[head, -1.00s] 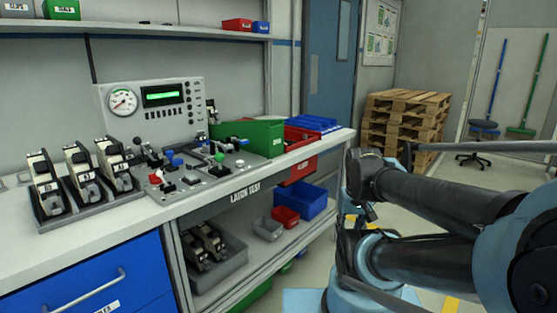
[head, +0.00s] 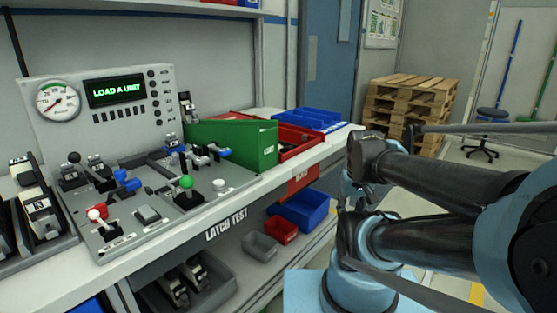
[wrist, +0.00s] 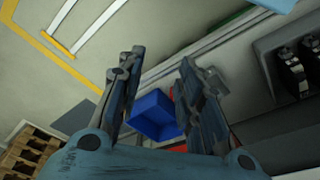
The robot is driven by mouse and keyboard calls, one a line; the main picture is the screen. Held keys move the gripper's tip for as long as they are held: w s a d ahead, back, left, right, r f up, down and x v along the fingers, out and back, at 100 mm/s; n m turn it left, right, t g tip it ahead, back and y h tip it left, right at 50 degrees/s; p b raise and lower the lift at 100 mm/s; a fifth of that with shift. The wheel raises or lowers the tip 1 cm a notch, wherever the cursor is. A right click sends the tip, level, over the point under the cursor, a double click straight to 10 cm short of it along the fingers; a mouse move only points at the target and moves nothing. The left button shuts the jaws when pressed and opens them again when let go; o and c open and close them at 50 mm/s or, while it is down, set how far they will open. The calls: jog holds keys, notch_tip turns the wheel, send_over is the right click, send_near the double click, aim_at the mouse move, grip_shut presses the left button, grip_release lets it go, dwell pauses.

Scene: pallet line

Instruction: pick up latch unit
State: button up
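Latch units, black and cream, show in two places. One latch unit (head: 40,208) stands in a grey rack (head: 68,240) on the bench at the left edge of the head view, with part of another cut off beside it. More latch units (head: 190,278) lie in a grey tray (head: 222,283) on the shelf below the bench. Dark units (wrist: 292,72) in a grey tray also show at the right of the wrist view. My gripper (wrist: 160,66) is open, its fingers apart with nothing between them. It is clear of the units.
A test panel (head: 150,212) with levers and a display (head: 115,91) reading "LOAD A UNIT" stands on the bench. Green (head: 268,146) and red (head: 300,148) bins sit right of it. A blue bin (wrist: 152,112) shows beyond my fingers. Pallets (head: 410,100) stand at the back.

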jog(key=shift+w+d, duration=0.1)
jog(key=shift+w, duration=0.3)
jog(key=shift+o, duration=0.6)
